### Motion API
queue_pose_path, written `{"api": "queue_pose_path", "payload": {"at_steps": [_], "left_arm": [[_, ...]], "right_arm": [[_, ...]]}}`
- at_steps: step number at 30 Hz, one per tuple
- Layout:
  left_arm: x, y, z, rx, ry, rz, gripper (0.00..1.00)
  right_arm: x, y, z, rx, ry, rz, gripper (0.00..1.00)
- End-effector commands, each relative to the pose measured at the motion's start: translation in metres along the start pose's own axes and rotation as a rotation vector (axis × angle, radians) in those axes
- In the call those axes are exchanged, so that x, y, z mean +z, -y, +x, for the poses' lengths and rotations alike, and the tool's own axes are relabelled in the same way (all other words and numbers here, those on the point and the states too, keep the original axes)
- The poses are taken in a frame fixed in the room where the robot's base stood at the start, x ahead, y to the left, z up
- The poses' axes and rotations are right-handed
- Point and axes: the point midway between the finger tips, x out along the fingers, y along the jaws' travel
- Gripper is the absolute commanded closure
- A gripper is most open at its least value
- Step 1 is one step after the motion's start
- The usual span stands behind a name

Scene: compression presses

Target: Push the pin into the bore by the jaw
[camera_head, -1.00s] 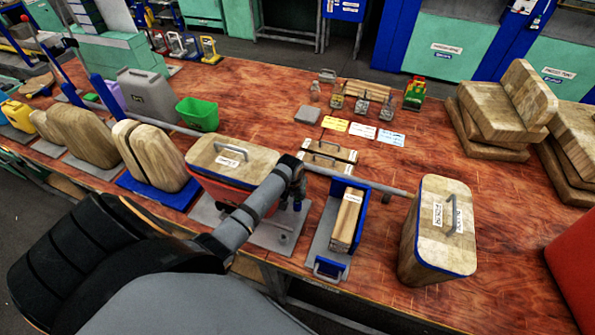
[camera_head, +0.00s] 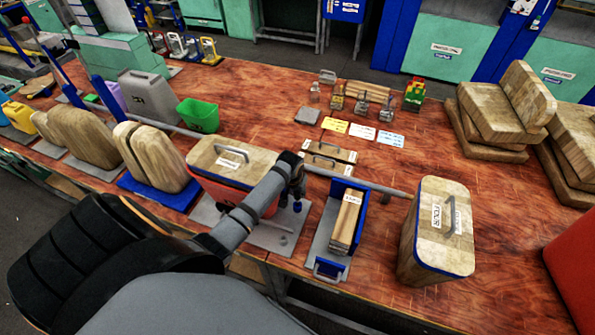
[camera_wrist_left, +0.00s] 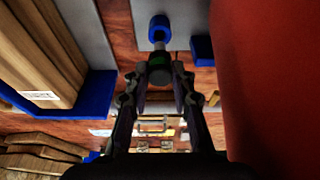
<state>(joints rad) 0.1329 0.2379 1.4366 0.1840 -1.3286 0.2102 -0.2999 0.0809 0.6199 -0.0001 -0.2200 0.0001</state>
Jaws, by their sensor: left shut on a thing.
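My left gripper (camera_head: 297,196) is beside the right end of the red-sided press block with a wooden top (camera_head: 213,158), above a grey base plate (camera_head: 272,238). In the left wrist view my left gripper (camera_wrist_left: 159,80) is shut on the pin (camera_wrist_left: 158,68), which shows a dark round end with a green band. A short grey shaft and a blue ring (camera_wrist_left: 158,27) lie in line beyond it. The blue ring's dark centre shows, but I cannot tell whether the pin touches it or sits in a bore. The right gripper is not in view.
A blue-ended tray with wooden slats (camera_head: 346,222) stands just right of the gripper. A tall wooden block with a blue edge (camera_head: 437,232) is further right. A red surface (camera_wrist_left: 260,80) fills the wrist view's right side.

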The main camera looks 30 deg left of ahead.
Motion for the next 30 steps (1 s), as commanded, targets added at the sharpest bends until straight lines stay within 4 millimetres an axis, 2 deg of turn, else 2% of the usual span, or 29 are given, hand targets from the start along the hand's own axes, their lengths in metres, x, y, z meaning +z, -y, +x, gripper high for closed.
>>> {"api": "queue_pose_path", "payload": {"at_steps": [12, 23, 26, 30], "left_arm": [[-0.007, 0.000, -0.026, 0.000, -0.001, -0.001, 1.00], [-0.007, -0.001, -0.028, 0.001, 0.000, 0.001, 1.00], [-0.005, -0.009, -0.024, 0.005, -0.001, 0.016, 1.00], [0.001, -0.038, -0.020, 0.018, -0.003, 0.069, 1.00]], "right_arm": [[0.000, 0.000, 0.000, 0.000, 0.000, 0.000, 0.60], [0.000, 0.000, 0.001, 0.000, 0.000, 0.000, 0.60], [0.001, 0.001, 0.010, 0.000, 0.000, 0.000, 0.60], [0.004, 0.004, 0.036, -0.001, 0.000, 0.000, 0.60]]}}
